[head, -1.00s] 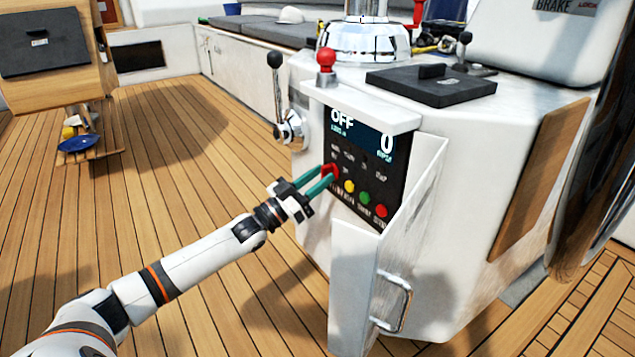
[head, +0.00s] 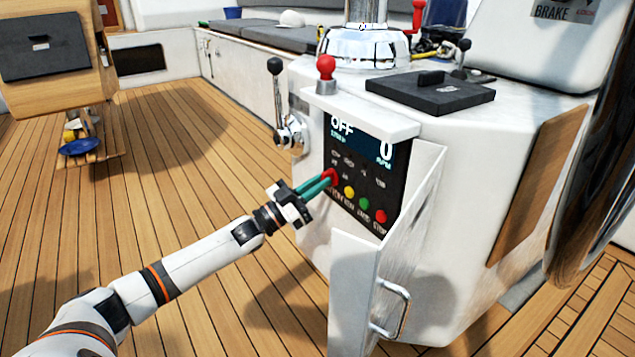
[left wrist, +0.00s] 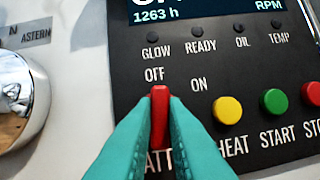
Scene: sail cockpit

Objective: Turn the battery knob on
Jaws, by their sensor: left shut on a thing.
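The red battery knob (left wrist: 159,115) stands upright in the left wrist view, its top beneath the OFF label and left of the ON label. In the head view the knob (head: 332,177) is at the left end of the button row on the black engine panel (head: 356,208). My left gripper (head: 325,181) is shut on it; its two green fingers (left wrist: 158,130) press on the knob's sides and partly cover the battery label. The panel display (head: 362,138) reads OFF and 0. My right gripper is not in view.
Yellow (left wrist: 227,110), green (left wrist: 274,102) and red (left wrist: 312,93) buttons sit right of the knob. The panel's white door (head: 408,215) hangs open on the right. A chrome lever (head: 289,130) is left of the panel.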

